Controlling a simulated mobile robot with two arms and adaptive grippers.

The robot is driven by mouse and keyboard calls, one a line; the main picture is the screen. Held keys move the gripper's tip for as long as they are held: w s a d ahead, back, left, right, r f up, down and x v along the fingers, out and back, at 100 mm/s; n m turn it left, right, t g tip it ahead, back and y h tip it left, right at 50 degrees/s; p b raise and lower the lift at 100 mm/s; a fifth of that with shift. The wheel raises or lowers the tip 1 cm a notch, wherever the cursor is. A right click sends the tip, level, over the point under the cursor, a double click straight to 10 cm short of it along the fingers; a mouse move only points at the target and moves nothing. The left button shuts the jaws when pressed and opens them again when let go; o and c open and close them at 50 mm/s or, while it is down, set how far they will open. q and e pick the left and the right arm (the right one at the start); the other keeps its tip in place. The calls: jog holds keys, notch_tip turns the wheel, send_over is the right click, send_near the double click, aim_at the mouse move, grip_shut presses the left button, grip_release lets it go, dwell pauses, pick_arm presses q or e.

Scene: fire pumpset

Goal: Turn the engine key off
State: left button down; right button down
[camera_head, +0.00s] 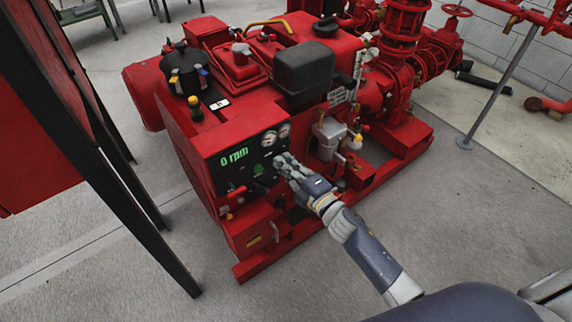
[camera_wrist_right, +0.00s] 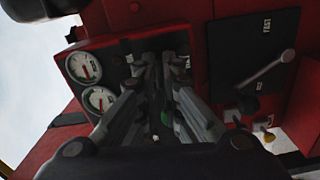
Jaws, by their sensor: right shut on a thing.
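The red engine (camera_head: 262,105) has a dark control panel (camera_head: 245,160) on its front with a green "0 rpm" display (camera_head: 234,156). My right gripper (camera_head: 281,163) is at the right part of this panel, just below the gauges. In the right wrist view its fingers (camera_wrist_right: 160,65) are closed together against the panel. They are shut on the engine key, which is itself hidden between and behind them. A small green spot (camera_wrist_right: 167,102) shows between the fingers. My left gripper is not in view.
Two round gauges (camera_wrist_right: 92,85) sit beside the fingers. A lever on a dark plate marked FAST (camera_wrist_right: 262,45) is on the other side. A dark-framed red cabinet (camera_head: 100,150) stands at the left. The floor (camera_head: 480,220) at right is clear.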

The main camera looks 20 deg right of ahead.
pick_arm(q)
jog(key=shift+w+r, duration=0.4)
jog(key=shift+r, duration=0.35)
pick_arm(e)
jog(key=shift+f+n, duration=0.1)
jog(key=shift+n, duration=0.7)
jog(key=c, duration=1.8)
grip_release()
jog(key=shift+s, duration=0.15)
jog(key=v, duration=1.1)
jog(key=shift+s+d, duration=0.15)
jog(key=shift+s, duration=0.25)
